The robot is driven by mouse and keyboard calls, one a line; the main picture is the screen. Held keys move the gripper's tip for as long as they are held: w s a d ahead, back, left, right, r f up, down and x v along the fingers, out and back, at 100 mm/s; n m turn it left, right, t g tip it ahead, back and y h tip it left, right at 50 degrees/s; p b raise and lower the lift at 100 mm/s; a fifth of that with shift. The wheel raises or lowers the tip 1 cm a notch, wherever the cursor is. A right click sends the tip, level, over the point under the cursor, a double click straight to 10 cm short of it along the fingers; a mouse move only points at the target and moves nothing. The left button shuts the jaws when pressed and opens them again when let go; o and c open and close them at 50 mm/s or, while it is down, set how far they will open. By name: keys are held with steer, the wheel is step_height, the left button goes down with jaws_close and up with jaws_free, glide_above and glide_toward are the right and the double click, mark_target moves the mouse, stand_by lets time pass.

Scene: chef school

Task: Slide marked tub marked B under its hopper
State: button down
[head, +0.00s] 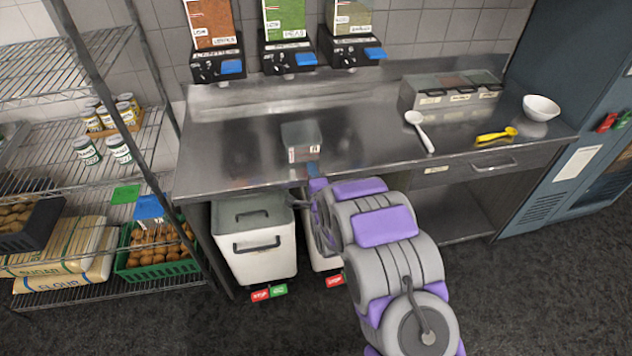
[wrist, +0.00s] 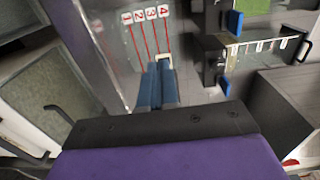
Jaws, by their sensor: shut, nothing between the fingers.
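A clear, boxy tub (head: 301,134) stands on the steel counter, in front of the middle hopper and apart from the wall. Its front carries a white label with red marks. I cannot read a letter B on it. In the wrist view several numbered red lines show on the clear tub (wrist: 148,38). My gripper (head: 313,170) is shut and empty at the counter's front edge, just in front of the tub. In the wrist view its blue fingers (wrist: 158,68) are together, close to the numbered face; contact cannot be told. The middle hopper (head: 285,20) holds green stuff and has a blue lever.
An orange-filled hopper (head: 210,22) and a beige-filled hopper (head: 349,18) flank the middle one. White bins (head: 258,258) stand below the counter.

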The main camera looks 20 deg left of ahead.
mark_target(307, 150)
steer(key=b+x, duration=0.1)
steer(key=x, duration=0.3)
steer(key=shift+w+f, duration=0.1)
steer(key=shift+w, duration=0.15)
steer(key=shift+b+x, duration=0.3)
steer(key=shift+x, duration=0.6)
steer(key=shift+w+a, duration=0.15)
steer(key=shift+w, duration=0.05)
